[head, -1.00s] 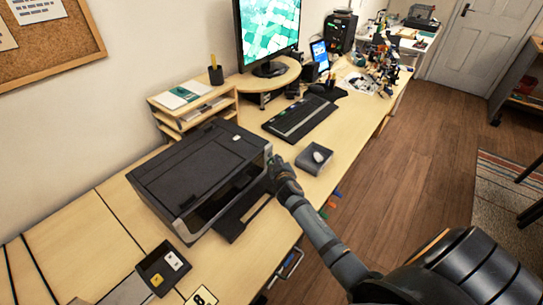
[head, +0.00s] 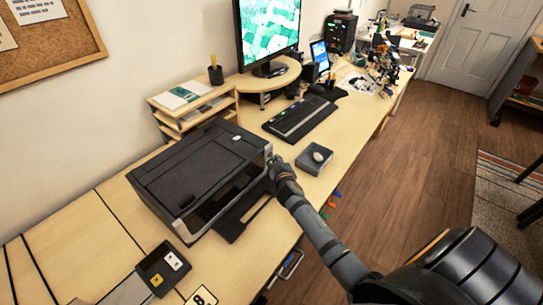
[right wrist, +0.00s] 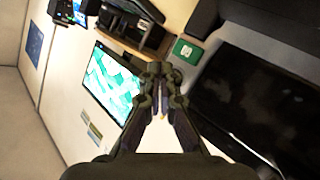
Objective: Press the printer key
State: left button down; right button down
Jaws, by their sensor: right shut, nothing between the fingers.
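The black and grey printer (head: 190,165) stands on the wooden desk with its front tray out. My right gripper (head: 272,160) is at the printer's front right corner, shut and empty. In the right wrist view its fingertips (right wrist: 160,68) meet. A small green square with a white mark (right wrist: 187,50) shows just beyond and to the right of them, beside the dark printer body (right wrist: 265,100). I cannot tell if it is the printer key, or whether the fingertips touch anything. In the head view the gripper hides that corner. My left gripper is out of view.
A grey tray with a white mouse (head: 314,159) lies just right of the gripper. A keyboard (head: 300,119) and monitor (head: 268,35) are behind. A small box with white and yellow keys (head: 163,268) lies in front of the printer.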

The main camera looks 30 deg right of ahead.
jog(key=shift+w, duration=0.1)
jog(key=shift+w+a, duration=0.2)
jog(key=shift+w, duration=0.1)
dwell(0.3)
jog(key=shift+s+d, duration=0.2)
jog(key=shift+s, duration=0.25)
jog(key=shift+s, duration=0.1)
jog(key=s, duration=0.1)
jog(key=s+d, duration=0.1)
jog(key=s, duration=0.1)
jog(key=s+d, duration=0.1)
jog(key=s, duration=0.1)
jog(key=shift+s+d, duration=0.15)
dwell(0.4)
